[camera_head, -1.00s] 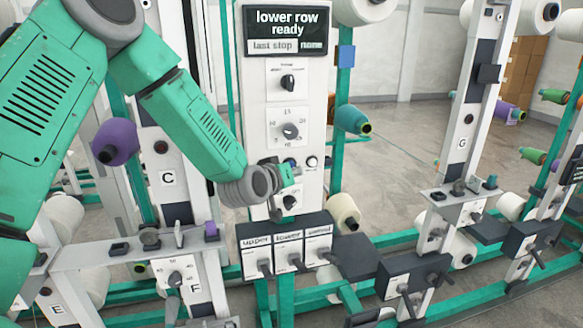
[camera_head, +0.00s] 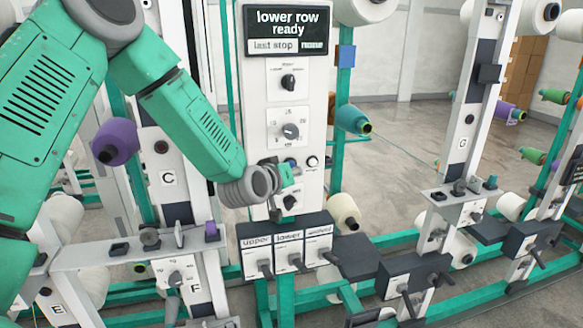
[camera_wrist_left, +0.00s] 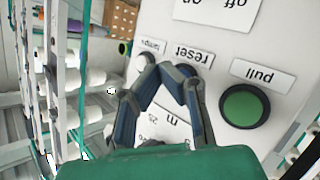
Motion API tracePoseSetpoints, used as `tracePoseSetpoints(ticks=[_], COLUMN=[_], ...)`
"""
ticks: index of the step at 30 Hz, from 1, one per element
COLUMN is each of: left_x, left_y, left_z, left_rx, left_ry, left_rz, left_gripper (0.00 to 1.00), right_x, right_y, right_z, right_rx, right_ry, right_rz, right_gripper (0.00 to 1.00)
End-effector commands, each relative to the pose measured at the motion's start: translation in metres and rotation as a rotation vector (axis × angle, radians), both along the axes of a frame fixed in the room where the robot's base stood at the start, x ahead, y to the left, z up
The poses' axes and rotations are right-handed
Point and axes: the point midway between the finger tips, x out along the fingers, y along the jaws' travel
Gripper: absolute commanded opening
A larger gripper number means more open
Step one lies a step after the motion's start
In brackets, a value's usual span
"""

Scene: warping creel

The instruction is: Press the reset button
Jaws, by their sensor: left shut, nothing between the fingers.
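The reset label (camera_wrist_left: 193,54) is on the pale panel in the left wrist view, upside down. The button at this label is hidden behind my fingertips there. In the head view a small blue button (camera_head: 290,162) shows just past my gripper, on the white control column (camera_head: 258,110). My left gripper (camera_head: 288,173) is shut and empty, its tips at the panel by the button row. In the left wrist view the fingertips (camera_wrist_left: 174,70) meet close to the reset label. I cannot tell whether they touch the button. My right gripper is not in view.
A white button (camera_wrist_left: 143,62) sits by the lamps label, left of my fingertips. A green button (camera_wrist_left: 244,105) sits by the pull label, on the right. Rotary knobs (camera_head: 290,131) are above the button row. Black lever boxes (camera_head: 287,245) jut out below.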

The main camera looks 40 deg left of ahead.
Motion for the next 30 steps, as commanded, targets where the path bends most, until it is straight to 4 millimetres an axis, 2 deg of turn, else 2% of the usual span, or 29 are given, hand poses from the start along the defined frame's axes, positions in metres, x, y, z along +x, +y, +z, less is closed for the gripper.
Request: tracePoseSetpoints(ticks=[30], left_x=[0.0067], left_y=[0.0094], left_z=[0.0017], left_rx=[-0.001], left_ry=[0.0], left_rz=[0.0], left_gripper=[0.0], right_x=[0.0], right_y=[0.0], right_z=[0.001], right_rx=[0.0], right_ry=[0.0], right_rz=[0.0], right_gripper=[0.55])
